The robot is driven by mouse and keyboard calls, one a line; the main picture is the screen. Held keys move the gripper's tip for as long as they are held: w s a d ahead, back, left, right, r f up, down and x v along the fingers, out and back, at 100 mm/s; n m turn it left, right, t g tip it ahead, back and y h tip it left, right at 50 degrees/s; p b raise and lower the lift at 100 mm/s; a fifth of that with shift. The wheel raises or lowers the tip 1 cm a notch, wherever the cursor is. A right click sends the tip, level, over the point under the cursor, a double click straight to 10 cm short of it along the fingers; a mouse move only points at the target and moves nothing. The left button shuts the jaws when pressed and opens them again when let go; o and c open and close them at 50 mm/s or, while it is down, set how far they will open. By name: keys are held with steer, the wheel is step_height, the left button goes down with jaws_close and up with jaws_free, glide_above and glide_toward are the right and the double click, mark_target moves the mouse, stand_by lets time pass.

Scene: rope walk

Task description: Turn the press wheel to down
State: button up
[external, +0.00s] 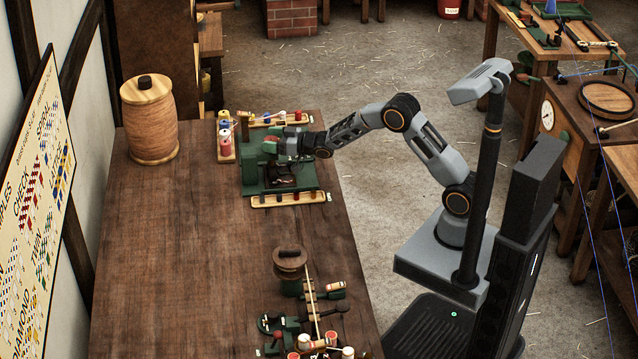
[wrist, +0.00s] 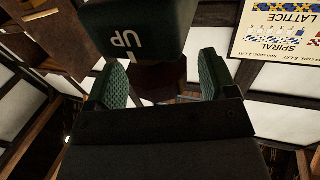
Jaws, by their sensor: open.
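The green press (external: 252,177) stands at the right edge of the long wooden table, with a flat green base. My gripper (external: 282,146) is at the upper part of the press, and my arm reaches it from the right. In the wrist view my gripper (wrist: 160,78) is open, with its two green ribbed pads spread apart. A dark green block (wrist: 140,28) of the press, marked UP in upside-down letters, is just beyond the fingers. A dark reddish-brown part shows between the pads; I cannot tell whether it is the wheel. In the external view the wheel is hidden or too small to tell.
Wooden trays of small coloured pieces, including a front tray (external: 290,199), lie close around the press. A rope-winding device (external: 290,262) and bobbins are nearer the front. The table's middle (external: 190,235) is clear.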

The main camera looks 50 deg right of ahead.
steer(key=shift+c, duration=0.2)
steer(key=c, duration=0.9)
steer(key=shift+b, duration=0.3)
